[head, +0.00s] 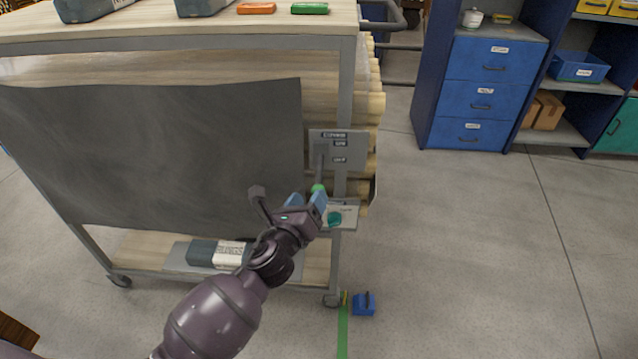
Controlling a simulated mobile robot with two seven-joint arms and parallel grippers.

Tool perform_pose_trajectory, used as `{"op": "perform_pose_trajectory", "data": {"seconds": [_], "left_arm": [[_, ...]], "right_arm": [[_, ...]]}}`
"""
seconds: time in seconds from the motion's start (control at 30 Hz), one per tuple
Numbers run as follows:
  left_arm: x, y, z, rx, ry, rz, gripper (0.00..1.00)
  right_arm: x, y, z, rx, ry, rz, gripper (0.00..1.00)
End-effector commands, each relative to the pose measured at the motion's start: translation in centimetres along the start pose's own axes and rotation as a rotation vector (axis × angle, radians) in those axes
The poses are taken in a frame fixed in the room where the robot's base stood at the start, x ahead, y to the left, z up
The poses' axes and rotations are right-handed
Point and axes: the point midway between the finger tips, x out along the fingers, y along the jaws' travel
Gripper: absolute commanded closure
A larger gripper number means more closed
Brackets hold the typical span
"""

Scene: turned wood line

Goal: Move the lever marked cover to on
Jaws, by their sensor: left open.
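A grey lever panel (352,152) is fixed to the right end post of the trolley. It has a dark title label, too small to read surely, and two smaller labels below it that look like ON above OFF. The grey lever (320,168) points down and ends in a green knob (318,187), on the lower, OFF side. My left gripper (308,196) is open, its blue fingers at the knob. I cannot tell whether they touch it or whether the knob is between them. My right gripper is not in view.
A dark sheet (160,150) hangs on the trolley's front, left of the panel. A small shelf (346,216) with a teal round item (334,218) sits just below the lever. A blue object (363,304) lies on the floor. Open floor lies to the right.

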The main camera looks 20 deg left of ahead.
Motion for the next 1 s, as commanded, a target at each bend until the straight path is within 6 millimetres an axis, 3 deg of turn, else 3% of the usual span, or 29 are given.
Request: {"op": "perform_pose_trajectory", "data": {"seconds": [0.2,0.4,0.87,1.0], "left_arm": [[3.4,0.1,-0.2,0.001,0.002,0.000,0.43],[5.4,0.1,-0.2,-0.001,0.002,0.001,0.43],[6.2,0.0,0.0,-0.001,0.000,0.001,0.43],[6.2,0.0,0.0,-0.001,0.000,0.001,0.64]], "right_arm": [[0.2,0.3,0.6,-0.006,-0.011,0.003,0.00],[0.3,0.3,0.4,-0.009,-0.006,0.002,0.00],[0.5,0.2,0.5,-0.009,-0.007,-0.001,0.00],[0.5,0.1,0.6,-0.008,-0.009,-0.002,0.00]]}}
